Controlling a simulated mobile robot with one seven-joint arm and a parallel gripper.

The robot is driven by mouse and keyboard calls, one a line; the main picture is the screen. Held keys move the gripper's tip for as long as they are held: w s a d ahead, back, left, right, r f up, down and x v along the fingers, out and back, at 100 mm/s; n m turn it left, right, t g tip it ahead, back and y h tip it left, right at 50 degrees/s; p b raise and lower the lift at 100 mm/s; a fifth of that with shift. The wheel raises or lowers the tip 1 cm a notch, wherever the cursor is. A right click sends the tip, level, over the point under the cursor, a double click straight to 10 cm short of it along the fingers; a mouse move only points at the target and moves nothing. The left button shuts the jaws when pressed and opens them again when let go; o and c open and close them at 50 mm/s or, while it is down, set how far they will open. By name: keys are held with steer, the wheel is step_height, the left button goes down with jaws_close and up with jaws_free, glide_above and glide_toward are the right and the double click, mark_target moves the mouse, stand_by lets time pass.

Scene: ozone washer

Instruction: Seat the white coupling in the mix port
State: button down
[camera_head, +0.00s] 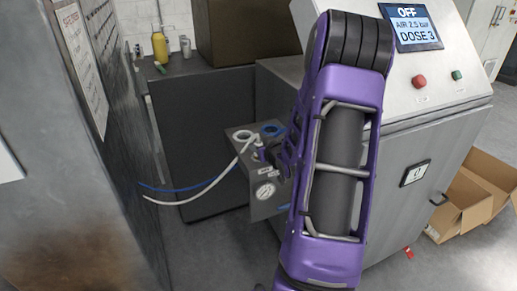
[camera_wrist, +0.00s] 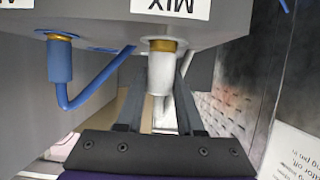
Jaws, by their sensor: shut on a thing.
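The white coupling (camera_wrist: 162,72) is between my gripper's (camera_wrist: 165,78) two dark fingers in the wrist view. The fingers are shut on it. It lines up with the brass ring of the mix port (camera_wrist: 162,44), below the upside-down MIX label, and its end meets the ring. I cannot tell how deep it sits. In the head view my purple arm hides part of the grey port box (camera_head: 237,172), and my gripper (camera_head: 259,153) is at the box, mostly hidden.
A blue coupling (camera_wrist: 60,62) with a blue hose sits at the neighbouring port. White (camera_head: 180,202) and blue hoses run left from the box towards a grey wall. A gauge (camera_head: 265,191) is on the box front. The control cabinet (camera_head: 420,150) stands right; cardboard boxes (camera_head: 465,200) lie beyond.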

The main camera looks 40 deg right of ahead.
steer(key=shift+f, duration=0.1)
steer(key=shift+f, duration=0.15)
steer(key=c, duration=0.5)
jaws_free()
steer(key=shift+c, duration=0.2)
steer(key=shift+r, duration=0.3)
steer(key=p+v, duration=0.1)
steer(key=v, duration=1.1)
steer(key=shift+f, duration=0.15)
